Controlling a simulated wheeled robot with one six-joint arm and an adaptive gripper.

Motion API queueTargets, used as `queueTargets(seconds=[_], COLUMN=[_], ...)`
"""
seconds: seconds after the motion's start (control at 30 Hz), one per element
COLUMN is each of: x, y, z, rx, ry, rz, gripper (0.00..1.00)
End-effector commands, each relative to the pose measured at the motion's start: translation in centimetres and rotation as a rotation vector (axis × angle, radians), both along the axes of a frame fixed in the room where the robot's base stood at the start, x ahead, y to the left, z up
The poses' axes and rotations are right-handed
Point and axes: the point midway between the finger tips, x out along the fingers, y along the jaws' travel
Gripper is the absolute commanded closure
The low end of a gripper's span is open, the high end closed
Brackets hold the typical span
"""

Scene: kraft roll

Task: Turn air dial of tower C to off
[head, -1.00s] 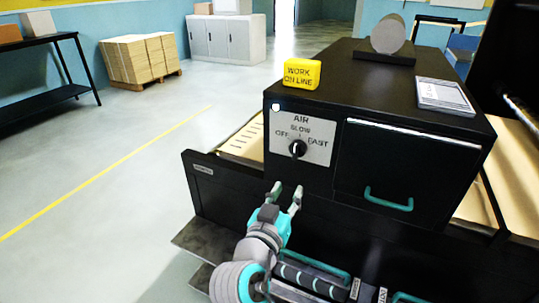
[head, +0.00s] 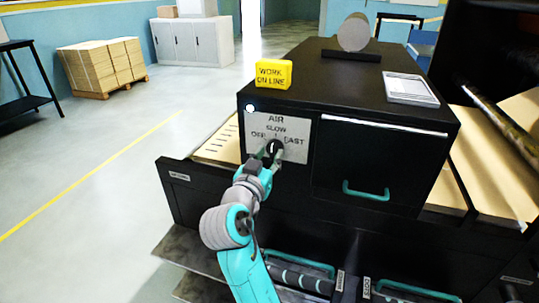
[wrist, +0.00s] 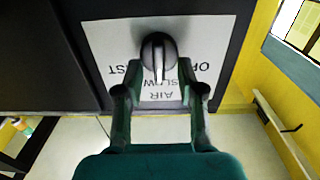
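The air dial (head: 275,148) is a round black knob with a pale pointer line on a white panel (head: 297,130) marked AIR, OFF, SLOW and FAST. In the wrist view the panel is upside down, and the pointer of the dial (wrist: 158,58) points at SLOW. My gripper (head: 267,154) is at the panel's lower part in the head view. In the wrist view my gripper (wrist: 156,78) is open, with one finger on each side of the dial's near part. I cannot tell whether the fingers touch it. No letter C is readable on the tower.
The panel is on a black cabinet (head: 385,165) with a teal drawer handle (head: 366,191) to the right. A yellow WORK ON LINE block (head: 273,74), a booklet (head: 411,88) and a grey roll (head: 354,32) are on top. Open floor lies to the left.

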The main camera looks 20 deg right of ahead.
Motion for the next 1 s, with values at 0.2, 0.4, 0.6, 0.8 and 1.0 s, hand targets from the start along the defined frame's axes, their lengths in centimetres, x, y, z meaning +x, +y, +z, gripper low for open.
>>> queueTargets(seconds=[0.2,0.4,0.6,0.8,1.0], x=[0.77,0.79,0.78,0.78,0.78], y=[-0.63,-0.61,-0.61,-0.60,-0.59], z=[-0.03,-0.03,-0.03,-0.02,-0.02], rx=[0.000,0.000,0.000,-0.001,-0.026], ry=[0.000,0.000,0.000,0.001,0.019], rz=[-0.001,0.000,0.000,0.000,0.000], gripper=[0.61,0.61,1.00,1.00,1.00])
